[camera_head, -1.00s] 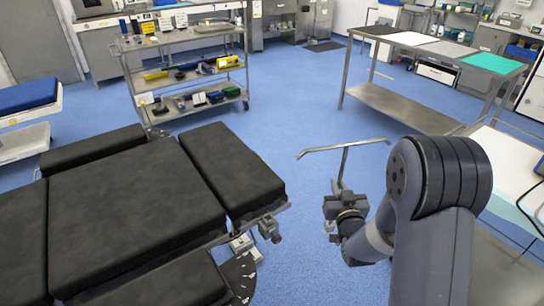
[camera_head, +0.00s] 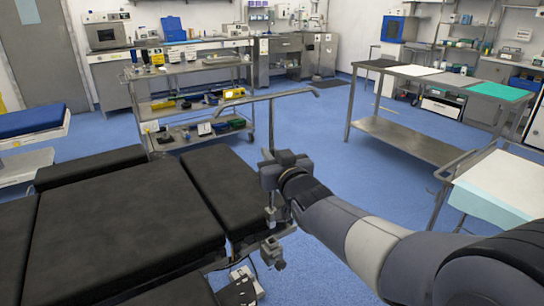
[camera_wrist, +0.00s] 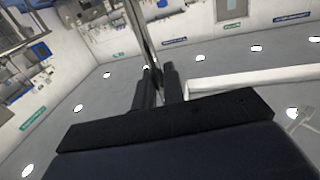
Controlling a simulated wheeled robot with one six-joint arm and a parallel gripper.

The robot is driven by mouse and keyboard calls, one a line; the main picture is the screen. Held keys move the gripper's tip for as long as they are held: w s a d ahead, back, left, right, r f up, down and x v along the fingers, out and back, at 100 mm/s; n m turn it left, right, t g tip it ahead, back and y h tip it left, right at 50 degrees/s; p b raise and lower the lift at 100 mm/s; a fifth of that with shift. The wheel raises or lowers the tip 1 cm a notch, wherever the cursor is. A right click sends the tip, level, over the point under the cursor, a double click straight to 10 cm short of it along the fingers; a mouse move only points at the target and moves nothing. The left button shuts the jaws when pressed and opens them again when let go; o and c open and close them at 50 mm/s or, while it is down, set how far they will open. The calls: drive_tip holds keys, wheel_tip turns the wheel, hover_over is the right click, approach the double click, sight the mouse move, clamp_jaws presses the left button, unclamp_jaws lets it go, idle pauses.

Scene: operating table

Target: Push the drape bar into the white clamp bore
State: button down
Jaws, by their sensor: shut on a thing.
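The drape bar (camera_head: 270,120) is a thin grey metal T with a long crosspiece on an upright post. My gripper (camera_head: 270,174) is shut on the post and holds the bar about upright beside the operating table's right edge. In the wrist view the post (camera_wrist: 139,30) runs up from between the two dark fingers (camera_wrist: 158,88). The post's lower end (camera_head: 271,212) shows below my gripper, above a grey clamp (camera_head: 272,252) on the table side. A second clamp with a pale part (camera_head: 242,273) sits nearer. Which is the white clamp is unclear, and no bore is visible.
The operating table (camera_head: 110,220) with black pads fills the lower left. A steel trolley (camera_head: 195,68) stands behind it, and a steel table (camera_head: 400,138) stands at the back right. A draped table (camera_head: 500,180) is at the right. Blue floor (camera_head: 345,165) lies open between them.

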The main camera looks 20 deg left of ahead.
drive_tip(key=shift+f+b, duration=1.95)
drive_tip(key=shift+b, duration=0.15)
drive_tip(key=shift+s+f+b, duration=0.1)
drive_tip(key=shift+f+b, duration=1.1)
drive_tip(key=shift+b, duration=0.35)
idle(0.3)
drive_tip(key=shift+f+b, duration=0.35)
drive_tip(key=shift+f, duration=0.05)
drive_tip(key=c, duration=1.4)
unclamp_jaws()
drive_tip(key=shift+d, duration=0.15)
